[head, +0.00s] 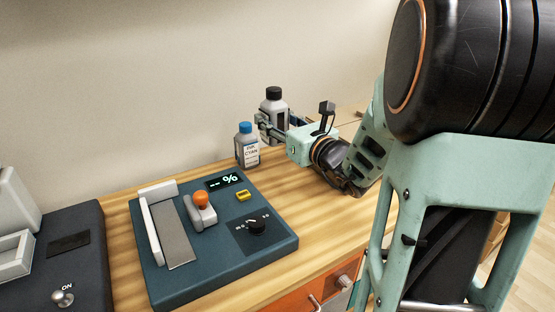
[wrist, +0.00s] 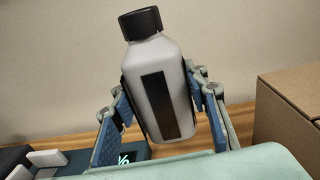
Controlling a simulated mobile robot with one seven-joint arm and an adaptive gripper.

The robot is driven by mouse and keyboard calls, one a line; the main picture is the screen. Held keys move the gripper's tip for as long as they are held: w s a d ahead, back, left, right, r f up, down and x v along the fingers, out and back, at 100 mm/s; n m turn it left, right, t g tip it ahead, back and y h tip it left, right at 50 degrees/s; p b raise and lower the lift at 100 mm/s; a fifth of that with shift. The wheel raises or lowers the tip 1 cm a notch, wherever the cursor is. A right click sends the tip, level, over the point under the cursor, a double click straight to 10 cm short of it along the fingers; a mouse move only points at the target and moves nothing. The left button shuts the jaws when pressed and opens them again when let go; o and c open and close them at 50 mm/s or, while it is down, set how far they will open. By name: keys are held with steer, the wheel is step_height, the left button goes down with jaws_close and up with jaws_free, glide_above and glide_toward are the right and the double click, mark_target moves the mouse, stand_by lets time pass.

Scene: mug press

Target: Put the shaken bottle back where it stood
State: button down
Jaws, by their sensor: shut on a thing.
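A grey bottle with a black cap (head: 274,97) and a dark stripe on its side is in my gripper (head: 274,128) at the back of the wooden table. In the wrist view the bottle (wrist: 150,75) sits between the two blue finger pads of my gripper (wrist: 160,115), which are shut on its sides. It looks slightly tilted in that view. Whether its base touches the table cannot be told. A blue-capped bottle labelled CYAN (head: 247,148) stands upright on the table, just left of the held bottle.
A dark blue device (head: 215,250) with an orange knob, dial and display takes up the table's middle. A dark machine with an ON switch (head: 75,270) stands at left. A cardboard box (wrist: 295,110) is at right in the wrist view. Bare wood (head: 310,200) lies right of the device.

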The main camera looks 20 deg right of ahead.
steer(key=shift+d, duration=0.55)
steer(key=shift+w+d+f+h, duration=0.1)
steer(key=shift+d+h, duration=0.15)
steer(key=shift+h, duration=0.05)
steer(key=w+d+f+b, duration=0.1)
steer(key=w+f, duration=0.2)
steer(key=w, duration=0.1)
steer(key=w+d+f+b, duration=0.1)
steer(key=w+f, duration=0.2)
steer(key=w, duration=0.1)
steer(key=w+d+f+b, duration=0.1)
steer(key=w+f+b, duration=0.1)
steer(key=w, duration=0.3)
steer(key=shift+f, duration=0.75)
steer(key=shift+w+f+b, duration=0.15)
steer(key=shift+f+b, duration=0.4)
steer(key=shift+f, duration=1.05)
